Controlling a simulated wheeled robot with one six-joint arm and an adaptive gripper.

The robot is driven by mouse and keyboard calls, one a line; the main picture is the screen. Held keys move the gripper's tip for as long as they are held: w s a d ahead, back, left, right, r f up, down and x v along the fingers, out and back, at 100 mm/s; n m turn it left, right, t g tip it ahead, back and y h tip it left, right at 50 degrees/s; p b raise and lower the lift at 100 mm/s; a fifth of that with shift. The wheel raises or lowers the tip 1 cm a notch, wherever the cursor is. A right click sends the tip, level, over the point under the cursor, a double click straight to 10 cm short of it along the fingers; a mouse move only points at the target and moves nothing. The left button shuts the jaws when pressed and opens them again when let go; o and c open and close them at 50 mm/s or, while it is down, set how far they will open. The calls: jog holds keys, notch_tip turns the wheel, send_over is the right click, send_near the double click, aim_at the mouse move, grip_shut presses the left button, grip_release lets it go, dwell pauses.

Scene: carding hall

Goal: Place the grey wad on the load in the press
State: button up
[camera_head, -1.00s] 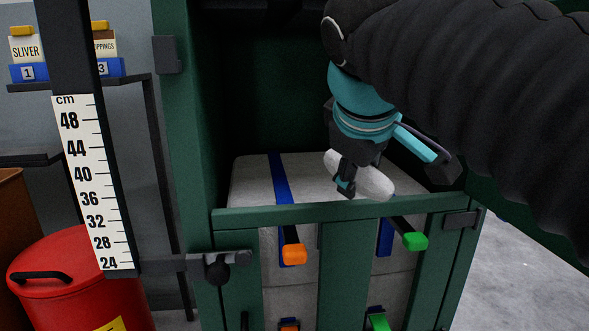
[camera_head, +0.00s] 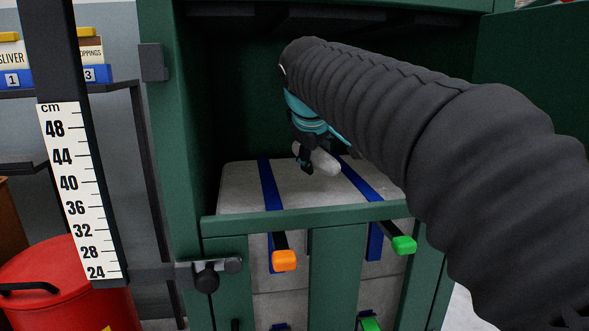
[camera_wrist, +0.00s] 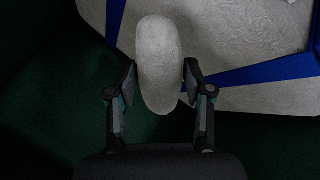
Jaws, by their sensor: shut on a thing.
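The grey wad (camera_head: 325,163) is a pale, rounded, elongated lump held in my gripper (camera_head: 312,165). In the wrist view the wad (camera_wrist: 157,70) sits between the two fingers of my gripper (camera_wrist: 160,78), which press its sides. The load (camera_head: 236,190) is a pale grey block with two blue straps inside the green press (camera_head: 176,150). My gripper is inside the press opening, over the rear part of the load by the head view. The load (camera_wrist: 220,40) lies beyond the wad in the wrist view. The gap between wad and load cannot be judged exactly.
A green front bar (camera_head: 300,218) crosses before the load, with an orange-ended lever (camera_head: 285,260) and a green-ended lever (camera_head: 404,245) below. A centimetre scale (camera_head: 80,190) stands left. A red bin (camera_head: 55,280) is at lower left.

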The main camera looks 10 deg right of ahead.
aim_at(311, 186)
jog(key=shift+w+f, duration=0.45)
jog(key=shift+f, duration=0.35)
jog(key=shift+w+f, duration=0.45)
jog(key=shift+f, duration=0.3)
jog(key=shift+w+r+g, duration=0.15)
jog(key=shift+r+g, duration=0.05)
jog(key=shift+g, duration=0.2)
jog(key=g+p, duration=0.1)
jog(key=w+g+p, duration=0.1)
jog(key=g, duration=0.1)
jog(key=g+p, duration=0.1)
jog(key=p, duration=0.1)
jog(key=shift+w+r+n+g, duration=0.15)
jog(key=shift+w+n+g, duration=0.15)
jog(key=shift+g, duration=0.1)
jog(key=shift+s+f+b, duration=0.1)
jog(key=shift+f+b, duration=0.3)
jog(key=shift+f, duration=0.5)
jog(key=shift+f, duration=0.2)
jog(key=o, duration=1.2)
